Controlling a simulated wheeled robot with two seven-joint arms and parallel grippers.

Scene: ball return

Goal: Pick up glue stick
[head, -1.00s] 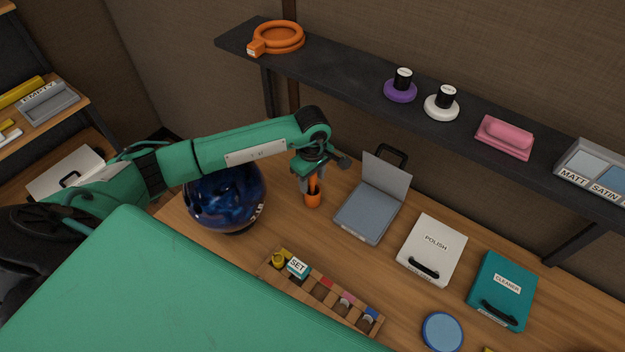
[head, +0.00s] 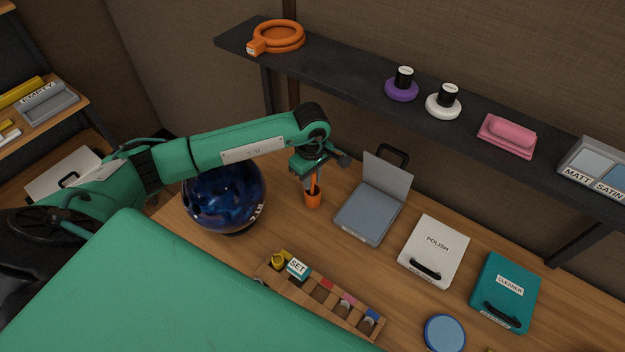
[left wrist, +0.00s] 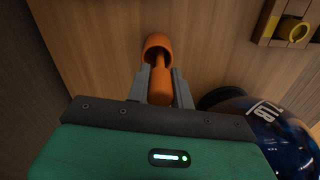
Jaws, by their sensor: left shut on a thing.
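The glue stick (left wrist: 160,88) is an orange rod standing in a small orange cup (left wrist: 157,46). In the left wrist view its near part lies between the two grey fingers of my left gripper (left wrist: 160,86), which is shut on it. Its far end is inside the cup. In the head view the cup (head: 312,200) stands on the wooden bench and my left gripper (head: 311,184) points down just above it, partly hiding the stick. My right gripper is not in view.
A dark blue ball (head: 222,198) stands close left of the cup. An open grey case (head: 366,214) is on the right. A wooden rack (head: 312,302) with a SET box (head: 298,268) lies in front. A dark shelf (head: 350,72) runs behind.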

